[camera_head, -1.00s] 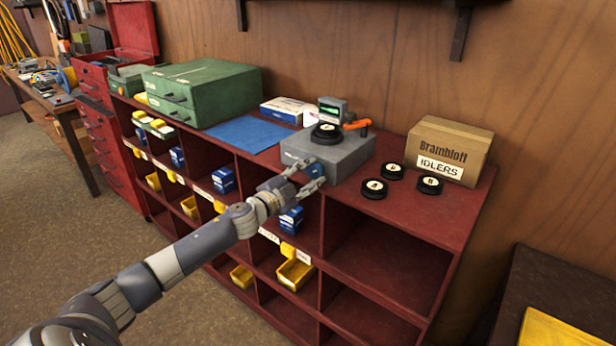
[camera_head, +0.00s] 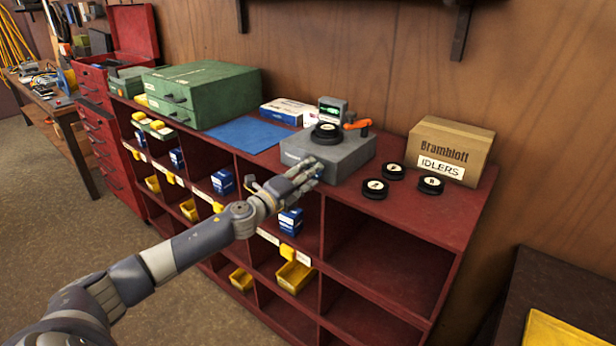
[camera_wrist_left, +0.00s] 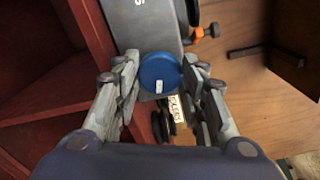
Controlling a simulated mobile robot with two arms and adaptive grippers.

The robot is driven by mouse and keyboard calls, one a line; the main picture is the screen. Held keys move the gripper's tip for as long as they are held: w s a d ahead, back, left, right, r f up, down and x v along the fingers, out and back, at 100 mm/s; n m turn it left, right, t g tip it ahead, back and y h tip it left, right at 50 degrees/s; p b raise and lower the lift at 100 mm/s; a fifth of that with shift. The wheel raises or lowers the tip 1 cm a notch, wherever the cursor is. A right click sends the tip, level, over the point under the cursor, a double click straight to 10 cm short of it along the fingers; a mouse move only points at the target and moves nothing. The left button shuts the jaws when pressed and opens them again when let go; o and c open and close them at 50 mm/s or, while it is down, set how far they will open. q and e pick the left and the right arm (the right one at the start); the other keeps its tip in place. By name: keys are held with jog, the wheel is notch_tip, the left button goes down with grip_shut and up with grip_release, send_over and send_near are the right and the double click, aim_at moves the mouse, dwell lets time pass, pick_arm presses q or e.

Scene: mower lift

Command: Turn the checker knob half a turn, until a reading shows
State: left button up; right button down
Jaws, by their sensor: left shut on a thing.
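The grey checker (camera_head: 335,158) sits on the red shelf top with a black wheel (camera_head: 327,131) on it. Its small display (camera_head: 332,108) stands at the back; I cannot read any figure on it. The blue knob (camera_wrist_left: 160,72), with a white mark, is on the checker's front face. My left gripper (camera_head: 312,170) is shut on the knob, and hides it in the head view. In the left wrist view the fingers (camera_wrist_left: 161,82) stand on both sides of the knob. My right gripper is not in view.
Several black wheels, one of them a front wheel (camera_head: 374,188), lie right of the checker by the IDLERS box (camera_head: 450,147). A blue mat (camera_head: 245,134) and green drawer case (camera_head: 200,92) are to the left.

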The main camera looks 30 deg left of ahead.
pick_arm(q)
jog(key=shift+m, duration=7.3)
jog(key=o, duration=1.1)
jog(key=shift+s, duration=0.1)
